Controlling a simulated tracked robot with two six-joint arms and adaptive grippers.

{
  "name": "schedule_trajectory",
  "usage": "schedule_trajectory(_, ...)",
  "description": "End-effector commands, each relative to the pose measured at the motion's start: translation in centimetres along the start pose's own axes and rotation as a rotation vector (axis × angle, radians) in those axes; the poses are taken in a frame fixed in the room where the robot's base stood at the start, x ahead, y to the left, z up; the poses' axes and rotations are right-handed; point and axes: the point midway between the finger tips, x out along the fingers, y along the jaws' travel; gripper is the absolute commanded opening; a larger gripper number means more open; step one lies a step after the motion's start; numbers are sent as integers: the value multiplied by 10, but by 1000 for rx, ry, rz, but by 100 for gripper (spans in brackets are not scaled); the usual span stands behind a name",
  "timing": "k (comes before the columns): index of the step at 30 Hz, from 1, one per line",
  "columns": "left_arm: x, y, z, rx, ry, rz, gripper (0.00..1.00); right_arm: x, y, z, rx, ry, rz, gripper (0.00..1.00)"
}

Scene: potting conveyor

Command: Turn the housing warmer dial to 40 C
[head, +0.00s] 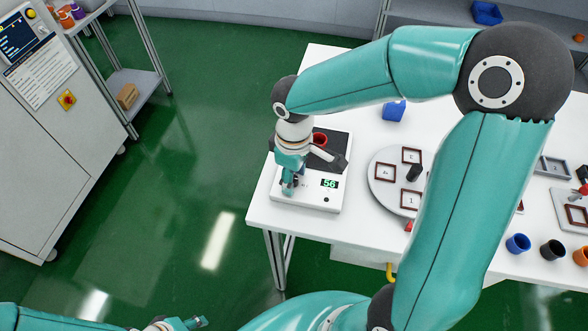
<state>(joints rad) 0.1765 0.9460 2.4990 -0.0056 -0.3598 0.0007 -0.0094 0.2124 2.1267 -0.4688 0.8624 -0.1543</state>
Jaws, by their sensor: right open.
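The housing warmer (310,199) is a white box with a dark top plate at the left end of the white table. Its green display (330,184) reads 56. A red ring-shaped part (320,138) is on the dark plate. My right gripper (289,188) reaches down over the warmer's front left corner, left of the display, with its fingers open. The dial is hidden or too small to make out under it; I cannot tell whether the fingers touch it. My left gripper (190,323) is at the bottom edge, low and away from the table; its fingers are unclear.
A round white plate (382,172) with small framed parts stands right of the warmer. A blue block (394,111) lies behind it. Blue (518,243), black (552,250) and orange cups stand at the front right. My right arm covers much of the table.

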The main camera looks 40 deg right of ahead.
Motion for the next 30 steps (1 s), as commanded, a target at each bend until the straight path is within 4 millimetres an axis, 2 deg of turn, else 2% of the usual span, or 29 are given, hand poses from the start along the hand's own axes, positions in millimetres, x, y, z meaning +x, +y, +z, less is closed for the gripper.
schedule_trajectory(7,0,0,0,0,0,0,40,-23,1,-1,1,4,3,49)
schedule_trajectory(15,0,0,0,0,0,0,40,-77,1,-2,1,7,3,49)
schedule_trajectory(21,0,0,0,0,0,0,40,-108,1,-1,0,4,2,49)
schedule_trajectory(25,0,0,0,0,0,0,40,-117,0,-1,0,3,1,49)
schedule_trajectory(30,0,0,0,0,0,0,40,-119,0,0,0,1,0,49)
